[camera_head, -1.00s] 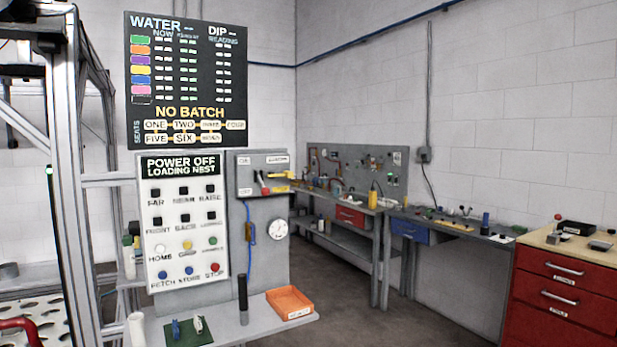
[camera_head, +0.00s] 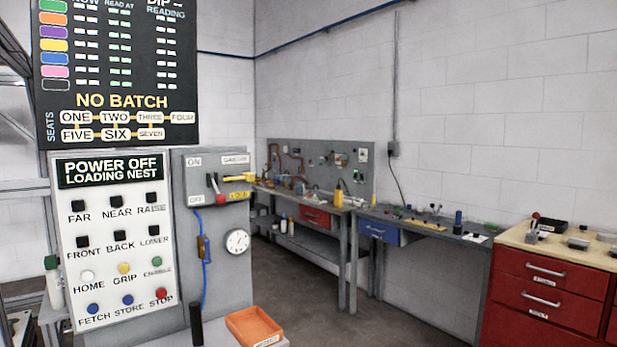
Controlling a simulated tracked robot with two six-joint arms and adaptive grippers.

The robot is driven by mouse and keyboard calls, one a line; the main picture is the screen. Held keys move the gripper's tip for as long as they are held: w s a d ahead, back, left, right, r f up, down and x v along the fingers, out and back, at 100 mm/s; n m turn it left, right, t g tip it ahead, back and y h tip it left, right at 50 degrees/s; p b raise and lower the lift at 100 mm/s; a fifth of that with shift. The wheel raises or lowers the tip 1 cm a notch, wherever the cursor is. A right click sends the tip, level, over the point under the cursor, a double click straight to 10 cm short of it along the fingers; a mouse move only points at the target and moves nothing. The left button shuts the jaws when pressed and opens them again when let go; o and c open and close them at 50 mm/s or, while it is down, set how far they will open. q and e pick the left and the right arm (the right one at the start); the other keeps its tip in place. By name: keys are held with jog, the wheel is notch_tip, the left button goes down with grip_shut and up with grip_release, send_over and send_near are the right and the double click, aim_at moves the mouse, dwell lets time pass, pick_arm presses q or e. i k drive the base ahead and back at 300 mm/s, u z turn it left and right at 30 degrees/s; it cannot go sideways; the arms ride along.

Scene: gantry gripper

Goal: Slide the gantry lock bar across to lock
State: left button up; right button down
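A yellow bar (camera_head: 238,178) sticks out at the box's right side, above a small yellow label. I take this bar for the lock bar. The panel display (camera_head: 112,168) reads POWER OFF, LOADING NEST. Neither of my grippers is in view.
An orange tray (camera_head: 254,327) and a dark upright cylinder (camera_head: 196,325) stand on the shelf below. A button panel (camera_head: 115,240) and a board reading NO BATCH (camera_head: 118,100) are at left. Workbenches (camera_head: 318,205) and a red drawer cabinet (camera_head: 543,290) stand at right. Open floor lies between.

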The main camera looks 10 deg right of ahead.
aim_at(248, 176)
jog(key=u, duration=0.1)
jog(key=i, duration=1.1)
jog(key=u, duration=0.8)
